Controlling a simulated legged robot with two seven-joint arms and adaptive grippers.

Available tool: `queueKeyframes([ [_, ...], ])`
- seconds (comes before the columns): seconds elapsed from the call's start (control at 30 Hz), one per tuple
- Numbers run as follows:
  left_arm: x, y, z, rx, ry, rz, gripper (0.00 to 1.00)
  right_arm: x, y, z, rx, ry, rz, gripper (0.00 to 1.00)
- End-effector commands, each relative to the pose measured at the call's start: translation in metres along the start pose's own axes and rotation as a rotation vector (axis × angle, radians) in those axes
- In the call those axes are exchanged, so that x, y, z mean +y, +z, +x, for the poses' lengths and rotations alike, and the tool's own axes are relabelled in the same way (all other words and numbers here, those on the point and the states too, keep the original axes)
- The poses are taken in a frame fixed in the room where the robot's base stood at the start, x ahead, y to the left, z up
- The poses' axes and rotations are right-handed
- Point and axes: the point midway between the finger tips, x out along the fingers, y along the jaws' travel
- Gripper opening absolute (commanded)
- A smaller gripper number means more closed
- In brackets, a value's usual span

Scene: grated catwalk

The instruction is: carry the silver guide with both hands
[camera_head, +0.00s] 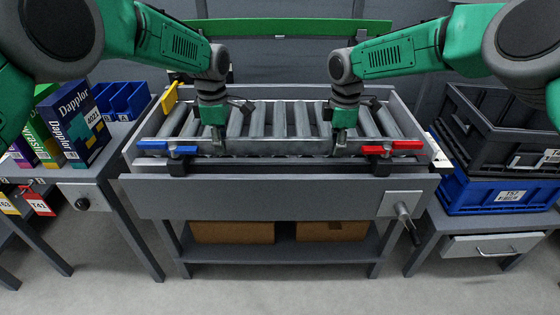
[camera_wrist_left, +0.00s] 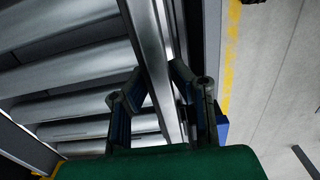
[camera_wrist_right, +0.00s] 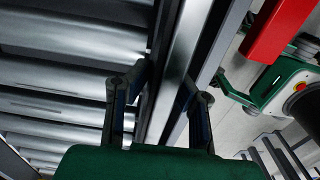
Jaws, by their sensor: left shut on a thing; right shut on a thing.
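The silver guide (camera_head: 278,146) is a long straight metal rail along the front edge of the roller conveyor. My left gripper (camera_head: 217,142) is shut on the guide left of its middle. In the left wrist view the guide (camera_wrist_left: 149,40) runs between the fingers (camera_wrist_left: 154,82). My right gripper (camera_head: 340,142) is shut on the guide right of its middle. In the right wrist view the guide (camera_wrist_right: 183,62) passes between the fingers (camera_wrist_right: 167,90). The fingers hide short parts of the rail. I cannot tell whether the guide is lifted clear of its supports.
Blue handles (camera_head: 183,150) sit at the conveyor's front left and red handles (camera_head: 406,145) at its front right. A yellow part (camera_head: 170,97) stands at the left end. Boxes (camera_head: 75,122) are on the left table; stacked black (camera_head: 500,130) and blue crates (camera_head: 480,190) stand right.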

Motion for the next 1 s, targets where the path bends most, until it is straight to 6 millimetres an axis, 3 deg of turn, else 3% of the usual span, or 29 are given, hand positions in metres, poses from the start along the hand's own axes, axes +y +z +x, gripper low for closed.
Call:
queueKeyframes([
  [0.13,0.0,0.0,0.011,-0.001,0.002,0.0,0.0,0.0,-0.001,0.011,0.001,0.002,0.0,0.0],
  [0.17,0.0,0.0,0.011,0.0,0.0,0.0,0.21,0.0,0.0,0.011,0.0,0.0,0.0,0.21],
  [0.2,0.0,0.0,0.009,0.0,0.0,0.0,0.35,0.0,0.0,0.009,0.0,0.0,0.0,0.35],
  [0.23,0.0,0.0,0.009,0.0,0.0,0.0,0.39,0.0,0.0,0.009,0.0,0.0,0.0,0.39],
  [0.63,0.001,0.0,0.002,0.0,0.002,0.0,0.39,0.0,0.0,0.009,0.0,0.0,0.0,0.39],
  [1.0,0.002,0.0,-0.071,0.0,0.003,0.0,0.39,0.0,0.0,0.009,0.0,0.0,0.0,0.39],
])
